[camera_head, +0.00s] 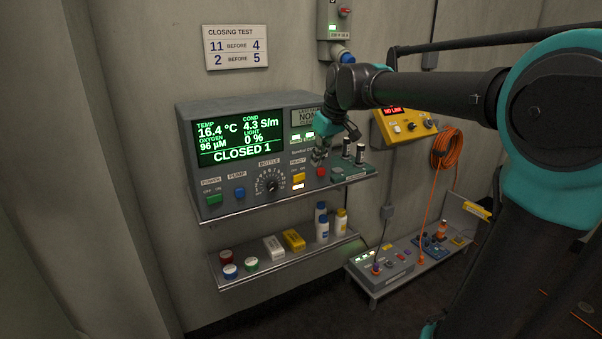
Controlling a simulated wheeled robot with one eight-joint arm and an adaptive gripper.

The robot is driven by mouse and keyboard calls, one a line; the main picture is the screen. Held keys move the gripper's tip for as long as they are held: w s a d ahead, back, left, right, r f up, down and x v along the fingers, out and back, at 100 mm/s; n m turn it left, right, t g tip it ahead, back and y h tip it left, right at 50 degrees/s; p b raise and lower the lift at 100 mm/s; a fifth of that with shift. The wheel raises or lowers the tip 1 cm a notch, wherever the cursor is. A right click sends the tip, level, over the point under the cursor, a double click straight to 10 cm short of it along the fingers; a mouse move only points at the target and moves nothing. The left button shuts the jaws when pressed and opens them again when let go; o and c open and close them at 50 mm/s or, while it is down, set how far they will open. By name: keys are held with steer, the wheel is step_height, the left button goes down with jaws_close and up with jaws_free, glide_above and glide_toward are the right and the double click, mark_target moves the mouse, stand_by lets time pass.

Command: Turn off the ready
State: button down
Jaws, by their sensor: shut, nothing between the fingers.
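The grey control console (188,140) stands on a wall shelf, with a green display reading "CLOSED 1". The READY label (298,161) is on its front, to the right of the bottle dial (272,184). A yellow switch (299,178) sits under that label, with a lit white lamp (298,187) below it. My gripper (317,161) is shut and empty, pointing down near the console's right end, just right of and above the yellow switch. I cannot tell whether it touches the console. It hides part of the panel there.
A red button (321,172) is just below my gripper. Dark cylinders (360,153) stand to its right. A green power switch (213,199) and a blue pump switch (239,193) are at the left. A lower shelf (235,283) holds bottles and boxes. A yellow box (405,128) hangs at right.

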mark_target(301, 176)
steer(key=x, duration=0.3)
steer(key=w+a+x, duration=0.1)
steer(key=x, duration=0.3)
steer(key=r+x, duration=0.1)
steer(key=x, duration=0.3)
steer(key=shift+w+a, duration=0.2)
steer(key=shift+w, duration=0.15)
steer(key=shift+w+a, duration=0.45)
steer(key=shift+w, duration=0.1)
steer(key=shift+a, duration=0.1)
